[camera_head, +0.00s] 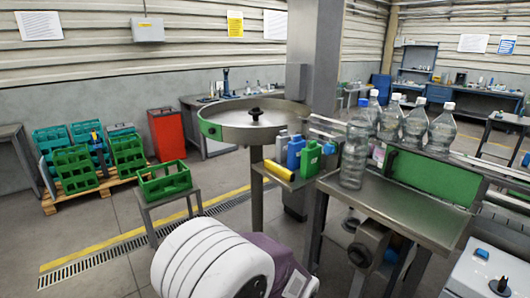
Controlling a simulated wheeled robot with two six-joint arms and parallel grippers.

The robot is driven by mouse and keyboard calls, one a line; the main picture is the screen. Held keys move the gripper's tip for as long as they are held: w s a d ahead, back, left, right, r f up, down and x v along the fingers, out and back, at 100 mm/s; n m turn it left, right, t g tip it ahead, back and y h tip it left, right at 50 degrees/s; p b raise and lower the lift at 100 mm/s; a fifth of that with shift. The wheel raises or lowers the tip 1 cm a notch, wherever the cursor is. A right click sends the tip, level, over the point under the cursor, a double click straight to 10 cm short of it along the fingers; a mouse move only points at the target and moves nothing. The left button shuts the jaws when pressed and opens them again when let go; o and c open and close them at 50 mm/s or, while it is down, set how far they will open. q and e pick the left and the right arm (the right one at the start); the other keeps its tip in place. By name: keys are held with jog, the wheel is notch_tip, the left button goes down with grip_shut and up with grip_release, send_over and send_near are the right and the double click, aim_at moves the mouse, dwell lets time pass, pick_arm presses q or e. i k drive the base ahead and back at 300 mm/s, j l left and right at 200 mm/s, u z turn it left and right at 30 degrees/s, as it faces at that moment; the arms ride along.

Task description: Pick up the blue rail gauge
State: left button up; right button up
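A small upright blue piece (295,151) stands in a row beside the round steel table, left of the bottle bench. It may be the blue rail gauge, but its shape is too small to tell for sure. A green piece (311,159) stands just right of it and a grey one (282,146) just left. A yellow roll (279,171) lies in front of them. Neither of my grippers is in view, so I cannot see whether they are open or shut.
A steel bench (400,212) holds several clear bottles (354,155) and a green guard plate (430,176). The round steel table (230,123) stands behind left. A green crate (165,184) sits on a small stand. Stacked green crates (75,170) are at left. Floor between is clear.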

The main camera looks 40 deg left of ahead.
aim_at(294, 148)
jog(key=u, duration=1.05)
